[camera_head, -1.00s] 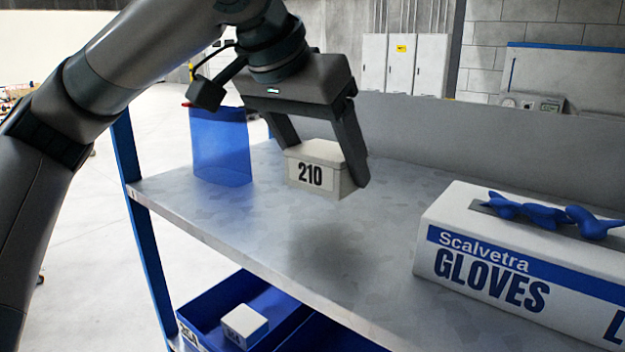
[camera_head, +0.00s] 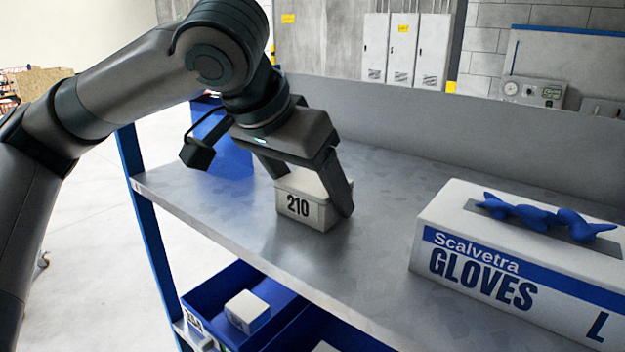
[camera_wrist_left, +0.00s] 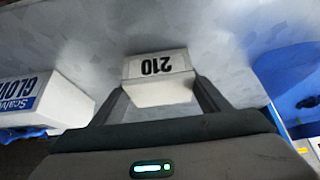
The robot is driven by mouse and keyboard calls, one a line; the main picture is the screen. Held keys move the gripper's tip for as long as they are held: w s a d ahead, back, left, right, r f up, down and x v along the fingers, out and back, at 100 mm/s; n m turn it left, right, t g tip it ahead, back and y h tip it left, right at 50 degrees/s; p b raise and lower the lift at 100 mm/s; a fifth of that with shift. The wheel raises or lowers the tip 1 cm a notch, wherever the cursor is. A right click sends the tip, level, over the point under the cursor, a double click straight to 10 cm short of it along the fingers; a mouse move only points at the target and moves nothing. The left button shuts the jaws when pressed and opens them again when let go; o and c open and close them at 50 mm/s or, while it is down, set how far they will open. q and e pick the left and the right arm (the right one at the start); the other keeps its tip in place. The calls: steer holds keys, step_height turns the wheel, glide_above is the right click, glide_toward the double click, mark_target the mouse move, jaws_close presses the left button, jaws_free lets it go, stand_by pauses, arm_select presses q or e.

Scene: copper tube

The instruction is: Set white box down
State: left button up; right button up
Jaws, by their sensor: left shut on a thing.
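A small white box (camera_head: 303,208) marked 210 is at the shelf's (camera_head: 375,240) surface, upright or nearly so. My left gripper (camera_head: 310,190) is shut on it from above, one finger on each side. The box appears to touch or hover just over the shelf; I cannot tell which. In the left wrist view the white box (camera_wrist_left: 158,78) sits between the two fingers of my left gripper (camera_wrist_left: 165,98), its label upside down. My right gripper is not in view.
A Scalvetra gloves box (camera_head: 480,270) with blue gloves on top stands at the right. Below the shelf is a blue bin (camera_head: 215,290) with another small white box (camera_head: 247,310). The shelf between the boxes is clear.

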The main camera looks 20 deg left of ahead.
arm_select(q)
steer(key=shift+f, duration=0.1)
steer(key=o, duration=1.3)
steer(key=shift+b+v, duration=0.45)
steer(key=shift+v, duration=0.4)
steer(key=shift+b+v, duration=1.55)
steer(key=shift+v, duration=3.7)
steer(key=shift+w, duration=0.1)
